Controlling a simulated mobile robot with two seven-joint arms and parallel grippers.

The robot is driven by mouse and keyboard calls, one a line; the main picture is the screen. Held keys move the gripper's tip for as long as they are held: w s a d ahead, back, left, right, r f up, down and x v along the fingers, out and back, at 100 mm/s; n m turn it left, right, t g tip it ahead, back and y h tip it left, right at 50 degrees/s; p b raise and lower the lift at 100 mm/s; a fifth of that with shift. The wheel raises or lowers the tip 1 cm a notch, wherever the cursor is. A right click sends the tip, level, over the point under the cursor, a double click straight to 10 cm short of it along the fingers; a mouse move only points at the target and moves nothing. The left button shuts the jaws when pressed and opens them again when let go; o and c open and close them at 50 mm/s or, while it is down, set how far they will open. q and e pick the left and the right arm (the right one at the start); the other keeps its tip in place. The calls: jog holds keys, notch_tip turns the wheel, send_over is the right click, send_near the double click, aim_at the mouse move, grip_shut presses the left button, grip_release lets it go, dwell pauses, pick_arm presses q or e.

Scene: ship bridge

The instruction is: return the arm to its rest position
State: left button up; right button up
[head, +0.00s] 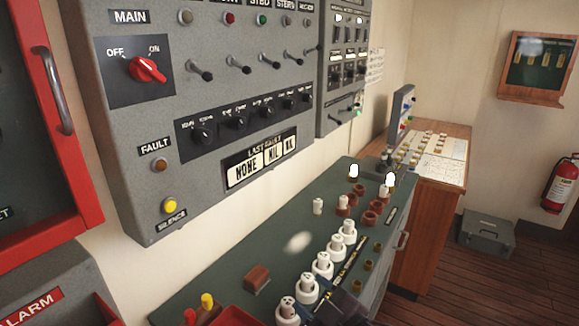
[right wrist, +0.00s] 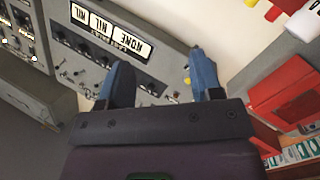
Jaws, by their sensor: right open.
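My right gripper (right wrist: 160,66) shows its two blue fingers spread apart in the right wrist view, with nothing between them. It faces the grey alarm panel (right wrist: 165,30), which appears upside down there. In the head view the right gripper (head: 342,297) is only a dark bluish shape at the bottom edge, low in front of the console with the white plug-like pieces; its fingers are hard to make out there. My left gripper is in neither view.
The green-topped console (head: 225,277) carries several white plugs (head: 322,265) and rings near my right gripper. The wall panel (head: 215,110) has a red MAIN switch (head: 147,69). A red-framed cabinet (head: 75,130) is at left. Floor (head: 480,285) is clear at lower right.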

jog(key=d+f+m+t+h, duration=0.1)
jog(key=d+f+m+h, duration=0.3)
jog(key=d+f+m, duration=0.45)
jog(key=s+d+f+m+g+h, duration=0.3)
jog(key=s+d+f+h, duration=0.3)
jog(key=s+d+f, duration=0.7)
jog(key=s+d+m, duration=0.1)
jog(key=s, duration=0.3)
jog(key=shift+d+f, duration=0.25)
jog(key=shift+d, duration=0.05)
jog(key=shift+m, duration=0.25)
